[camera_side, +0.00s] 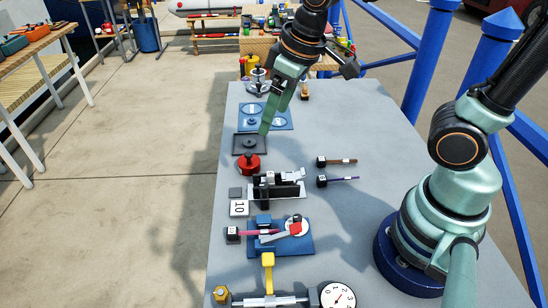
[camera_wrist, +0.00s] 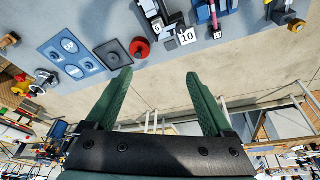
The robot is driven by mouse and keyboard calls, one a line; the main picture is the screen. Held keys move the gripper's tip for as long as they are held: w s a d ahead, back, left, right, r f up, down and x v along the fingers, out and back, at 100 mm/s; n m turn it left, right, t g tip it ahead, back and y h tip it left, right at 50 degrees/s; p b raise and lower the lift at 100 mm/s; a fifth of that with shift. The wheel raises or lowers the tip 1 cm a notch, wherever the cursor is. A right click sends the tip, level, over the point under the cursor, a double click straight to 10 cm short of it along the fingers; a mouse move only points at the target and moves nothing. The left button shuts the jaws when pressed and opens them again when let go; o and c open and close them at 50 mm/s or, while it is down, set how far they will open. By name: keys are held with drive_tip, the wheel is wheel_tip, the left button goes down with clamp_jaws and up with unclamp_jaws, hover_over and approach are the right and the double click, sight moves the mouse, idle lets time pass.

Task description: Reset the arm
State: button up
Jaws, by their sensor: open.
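My gripper (camera_side: 271,118) hangs from the arm above the far left part of the grey table (camera_side: 345,115). In the wrist view its two green fingers (camera_wrist: 157,78) stand wide apart with nothing between them. In the side view one fingertip overlaps a dark square tray (camera_side: 238,151) on the table, but I cannot tell its height above it. The arm reaches out across the table.
A red round object (camera_side: 248,164), a blue panel (camera_side: 280,125) and a black-and-white fixture (camera_side: 291,190) line the table's left side. A dial gauge (camera_side: 337,297) stands nearest. Blue railing posts (camera_side: 424,75) rise at right. The table's right middle is clear.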

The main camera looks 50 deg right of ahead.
drive_tip(key=s+d+r+m+t, duration=0.2)
drive_tip(key=s+d+r+m, duration=0.1)
drive_tip(key=d, duration=0.3)
drive_tip(key=shift+s+d+r+h, duration=0.2)
drive_tip(key=shift+d+r+h, duration=0.2)
